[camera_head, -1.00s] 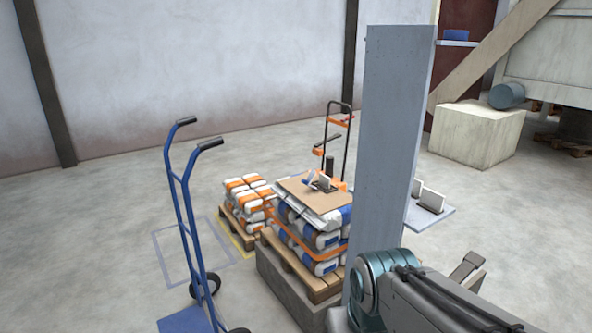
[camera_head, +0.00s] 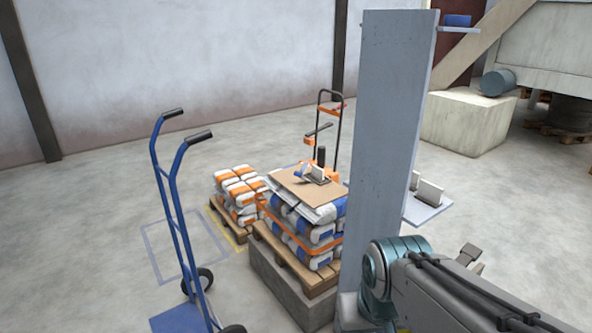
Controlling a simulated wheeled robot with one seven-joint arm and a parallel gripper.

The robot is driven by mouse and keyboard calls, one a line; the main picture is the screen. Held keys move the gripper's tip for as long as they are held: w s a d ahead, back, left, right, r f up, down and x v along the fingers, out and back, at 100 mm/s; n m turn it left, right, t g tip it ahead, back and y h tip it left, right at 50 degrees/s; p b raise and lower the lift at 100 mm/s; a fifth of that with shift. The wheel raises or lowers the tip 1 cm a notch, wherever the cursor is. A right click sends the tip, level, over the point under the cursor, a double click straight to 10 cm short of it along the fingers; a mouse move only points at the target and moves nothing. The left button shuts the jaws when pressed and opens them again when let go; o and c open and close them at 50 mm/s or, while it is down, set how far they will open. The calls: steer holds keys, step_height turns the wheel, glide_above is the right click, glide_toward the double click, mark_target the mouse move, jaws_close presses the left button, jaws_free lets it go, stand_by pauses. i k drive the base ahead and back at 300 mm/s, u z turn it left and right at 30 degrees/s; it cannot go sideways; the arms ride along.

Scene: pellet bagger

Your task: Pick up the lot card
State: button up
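My arm's links fill the lower right, well in front of both spots.
The tall grey post (camera_head: 388,140) stands between the bag stack and the shelf, hiding part of both. A blue hand truck (camera_head: 168,200) stands at left. A smaller bag stack (camera_head: 238,192) and an orange-and-black cart (camera_head: 330,125) are behind. Floor at left is open.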

mark_target(317, 175)
steer(key=u, duration=0.5)
steer(key=i, duration=1.2)
steer(key=z, duration=0.4)
steer(key=i, duration=0.9)
steer(key=z, duration=0.6)
